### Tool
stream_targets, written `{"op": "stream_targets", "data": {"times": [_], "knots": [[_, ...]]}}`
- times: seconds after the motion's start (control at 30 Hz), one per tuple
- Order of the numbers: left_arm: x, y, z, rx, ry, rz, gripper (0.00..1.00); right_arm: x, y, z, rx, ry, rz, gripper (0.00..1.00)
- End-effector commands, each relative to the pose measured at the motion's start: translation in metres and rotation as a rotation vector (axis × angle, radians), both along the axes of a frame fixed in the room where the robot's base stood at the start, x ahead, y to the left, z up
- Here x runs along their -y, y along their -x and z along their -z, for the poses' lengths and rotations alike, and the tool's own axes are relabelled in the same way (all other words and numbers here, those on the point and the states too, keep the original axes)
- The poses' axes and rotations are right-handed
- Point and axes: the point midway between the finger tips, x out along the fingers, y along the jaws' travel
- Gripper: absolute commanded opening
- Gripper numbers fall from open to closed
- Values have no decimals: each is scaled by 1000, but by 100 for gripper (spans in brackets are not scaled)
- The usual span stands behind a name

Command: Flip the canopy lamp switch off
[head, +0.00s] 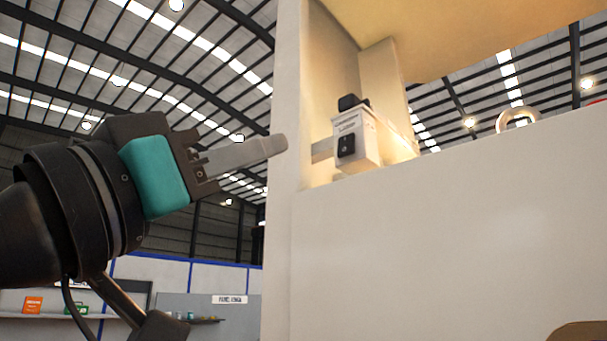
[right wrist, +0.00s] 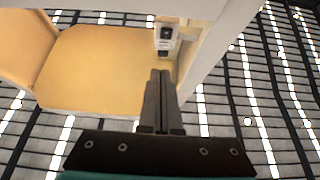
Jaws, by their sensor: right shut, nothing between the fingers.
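The lamp switch is a small white box (head: 368,141) with a black rocker (head: 346,145) on its front face and a dark knob-like piece on top. It is mounted on the inner side of the canopy post, in warm light. In the right wrist view the switch box (right wrist: 164,42) shows beyond the fingertips. My right gripper (head: 283,144) is shut and empty, its fingertips left of the switch at about its height and apart from it in the picture. The fingers also show in the right wrist view (right wrist: 160,74). My left gripper is not in view.
The post (head: 284,220) stands between my fingertips and the switch in the head view. A white panel (head: 450,220) lies below and right of it. The canopy underside (head: 460,30) overhangs it. Shelves with small items stand far back at lower left.

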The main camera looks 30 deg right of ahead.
Motion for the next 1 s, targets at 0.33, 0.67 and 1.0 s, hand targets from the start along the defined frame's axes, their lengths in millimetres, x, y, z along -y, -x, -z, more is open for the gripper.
{"op": "stream_targets", "data": {"times": [0.33,0.67,1.0], "knots": [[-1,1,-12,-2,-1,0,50,19,-8,-16,-2,0,3,0],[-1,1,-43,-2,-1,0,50,74,-31,-58,-1,2,5,0],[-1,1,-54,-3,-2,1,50,109,-46,-50,-3,2,2,0]]}}
